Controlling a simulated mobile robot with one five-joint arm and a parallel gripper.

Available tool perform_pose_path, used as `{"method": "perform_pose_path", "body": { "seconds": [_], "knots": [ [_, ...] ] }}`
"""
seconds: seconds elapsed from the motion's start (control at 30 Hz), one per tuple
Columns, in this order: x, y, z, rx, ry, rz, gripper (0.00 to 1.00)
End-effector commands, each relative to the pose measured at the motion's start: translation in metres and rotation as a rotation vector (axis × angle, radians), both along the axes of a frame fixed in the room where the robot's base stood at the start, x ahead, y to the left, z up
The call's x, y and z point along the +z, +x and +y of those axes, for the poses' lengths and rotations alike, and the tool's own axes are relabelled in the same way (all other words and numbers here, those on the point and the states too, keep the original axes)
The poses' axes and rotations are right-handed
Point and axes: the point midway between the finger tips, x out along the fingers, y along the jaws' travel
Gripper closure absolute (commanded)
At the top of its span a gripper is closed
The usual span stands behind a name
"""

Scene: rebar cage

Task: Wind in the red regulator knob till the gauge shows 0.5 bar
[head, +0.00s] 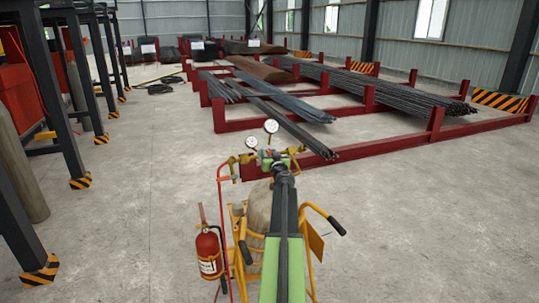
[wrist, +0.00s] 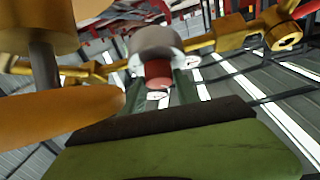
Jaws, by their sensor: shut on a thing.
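The red regulator knob (wrist: 158,74) is in the middle of the wrist view, under a grey round regulator body (wrist: 157,41). My gripper (wrist: 150,88) has its dark green fingers on either side of the knob and is shut on it. In the head view my gripper (head: 281,160) is at the regulator on top of the beige gas cylinder (head: 258,205), and my arm hides the knob. Two white round gauges, one higher (head: 271,126) and one lower (head: 251,142), stand left of my gripper. Their needles are too small to read.
The cylinder stands in a yellow trolley (head: 241,250) with black-gripped handles. A red fire extinguisher (head: 209,252) is at its left. Brass fittings (wrist: 230,32) crowd the knob. Red racks with rebar (head: 395,92) lie beyond.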

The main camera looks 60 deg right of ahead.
Motion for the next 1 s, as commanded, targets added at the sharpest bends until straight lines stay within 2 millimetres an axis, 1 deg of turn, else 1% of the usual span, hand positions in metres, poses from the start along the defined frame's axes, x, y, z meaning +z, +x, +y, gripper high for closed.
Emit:
{"method": "perform_pose_path", "body": {
  "seconds": [0.1,0.33,0.37,0.5,0.53,0.83,0.93,1.0],
  "knots": [
    [0.0,0.001,0.001,-0.029,0.027,-0.02,1.0],
    [0.0,0.0,0.001,-0.031,0.029,-0.022,1.0],
    [0.0,0.0,0.001,-0.031,0.029,-0.022,0.62],
    [0.0,0.0,0.001,-0.031,0.029,-0.022,0.43],
    [0.0,0.0,0.001,-0.031,0.029,-0.022,0.41],
    [0.0,-0.001,0.002,-0.032,0.029,-0.022,0.41],
    [0.0,-0.01,0.01,-0.032,0.029,-0.022,0.41],
    [0.001,-0.02,0.021,-0.033,0.029,-0.021,0.41]
  ]
}}
